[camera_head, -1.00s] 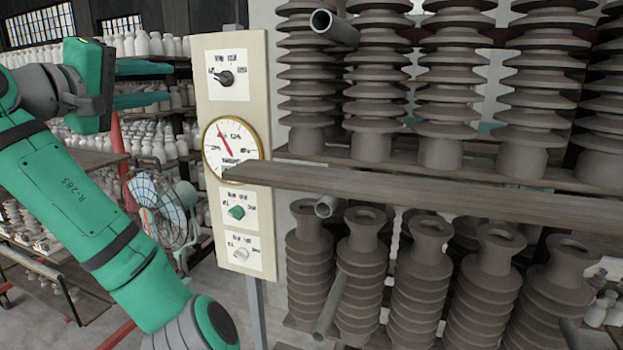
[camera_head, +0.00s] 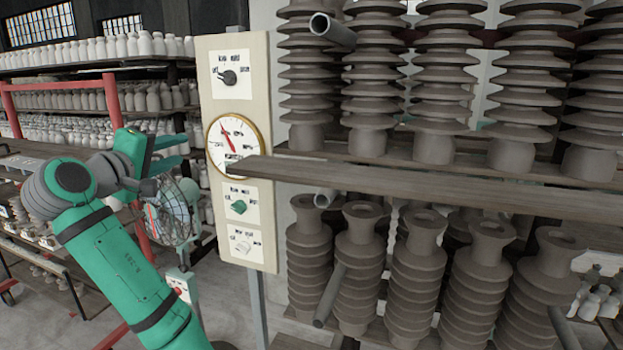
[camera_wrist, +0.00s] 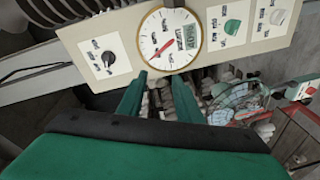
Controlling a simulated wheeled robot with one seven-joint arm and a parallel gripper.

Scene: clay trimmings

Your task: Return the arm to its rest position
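My green arm comes up from the bottom left in the head view and bends at a grey joint. My gripper (camera_head: 180,150) is at its end, left of the control panel (camera_head: 203,80), with its green fingers pointing toward the panel. The fingers stand apart with nothing between them. In the wrist view my gripper (camera_wrist: 159,80) shows the same gap, with the panel's round gauge (camera_wrist: 169,38) beyond the fingertips. It appears clear of the panel.
The panel carries a black knob (camera_head: 228,77), a green knob (camera_head: 238,207) and a white knob (camera_head: 243,247). A wooden plank (camera_head: 420,192) juts across beside the gauge. A fan (camera_head: 168,212) stands below my gripper. Ribbed insulators (camera_head: 435,270) fill the right-hand racks.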

